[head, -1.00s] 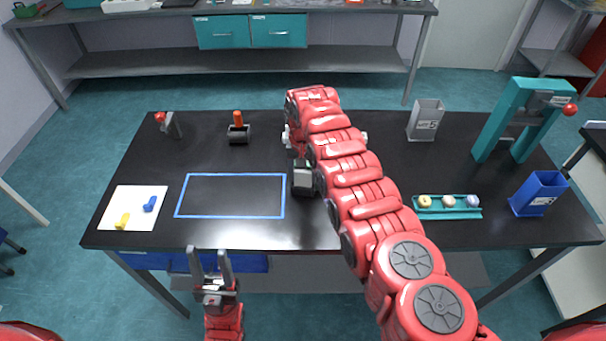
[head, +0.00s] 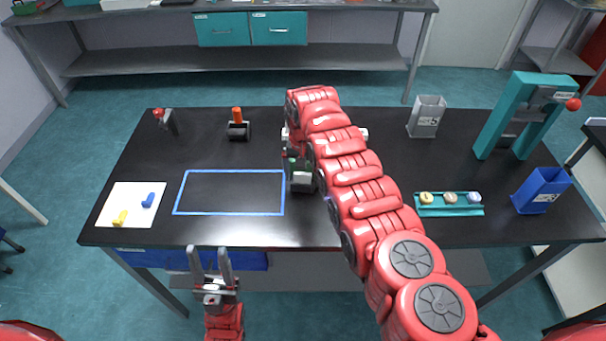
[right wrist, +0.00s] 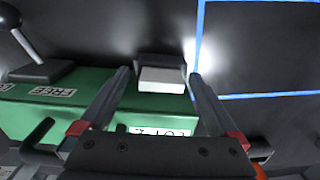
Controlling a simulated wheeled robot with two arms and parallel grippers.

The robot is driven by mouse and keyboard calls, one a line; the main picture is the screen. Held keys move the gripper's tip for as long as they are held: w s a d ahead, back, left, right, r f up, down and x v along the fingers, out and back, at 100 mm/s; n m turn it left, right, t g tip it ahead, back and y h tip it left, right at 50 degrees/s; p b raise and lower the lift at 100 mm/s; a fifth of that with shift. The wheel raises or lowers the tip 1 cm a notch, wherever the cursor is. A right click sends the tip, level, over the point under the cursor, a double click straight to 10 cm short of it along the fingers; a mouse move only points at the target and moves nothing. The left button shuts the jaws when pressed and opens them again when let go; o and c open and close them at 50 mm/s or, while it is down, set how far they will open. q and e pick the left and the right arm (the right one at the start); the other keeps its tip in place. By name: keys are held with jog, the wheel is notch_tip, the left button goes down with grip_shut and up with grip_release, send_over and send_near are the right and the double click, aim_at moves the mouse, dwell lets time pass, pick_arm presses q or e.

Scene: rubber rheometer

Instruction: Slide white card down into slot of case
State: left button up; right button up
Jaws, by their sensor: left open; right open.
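The green case (right wrist: 55,105) fills the lower left of the right wrist view, with a "FREE" label and a partly hidden lot label. A dark block stands at its edge with a small white piece (right wrist: 162,79), which looks like the white card; how deep it sits in the slot I cannot tell. My right gripper (right wrist: 160,74) is open, its fingers on either side of the white piece; contact is unclear. In the head view my right arm hides most of the case; a grey block (head: 302,181) shows beside it. My left gripper (head: 209,250) is open and empty before the table's front edge.
A black lever (right wrist: 35,62) stands on the case. A blue tape rectangle (head: 228,214) lies left of it. A white mat (head: 135,214) holds yellow and blue pieces. A teal tray (head: 450,211), blue bin (head: 540,190), grey bin (head: 427,117) and teal press (head: 497,115) stand right.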

jog(key=shift+w+r+b, duration=0.1)
jog(key=shift+r+b, duration=0.2)
jog(key=shift+r, duration=0.55)
notch_tip(320, 180, up, 10)
jog(key=b, duration=0.3)
notch_tip(320, 180, up, 6)
jog(key=p, duration=0.7)
send_over(303, 174)
jog(key=shift+w+f+b, duration=0.1)
jog(key=shift+f+b, duration=0.05)
jog(key=shift+b, duration=0.2)
